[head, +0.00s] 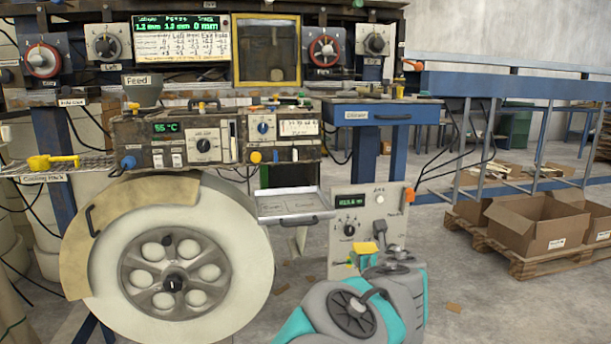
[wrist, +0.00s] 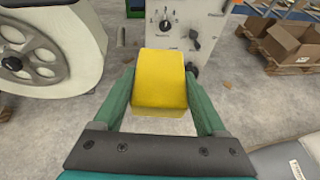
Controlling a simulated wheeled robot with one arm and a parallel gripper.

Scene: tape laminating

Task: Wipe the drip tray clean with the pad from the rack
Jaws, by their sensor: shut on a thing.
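My gripper (wrist: 160,85) is shut on a yellow pad (wrist: 160,78), with one green finger on each side of it. In the head view the pad (head: 363,248) shows small and yellow at the end of my arm, in front of the grey control box. A flat grey tray (head: 292,206) with a dark front handle sticks out below the machine, up and left of the pad, and I take it as the drip tray. The pad is apart from it. Any dirt on the tray is too small to tell. A wire rack (head: 90,162) at the far left holds a yellow tool.
A large cream roll (head: 172,270) on a grey hub stands left of the tray. The control box (head: 368,228) with a green display stands right of it. Cardboard boxes (head: 535,222) on a pallet are at the right. Open floor lies between.

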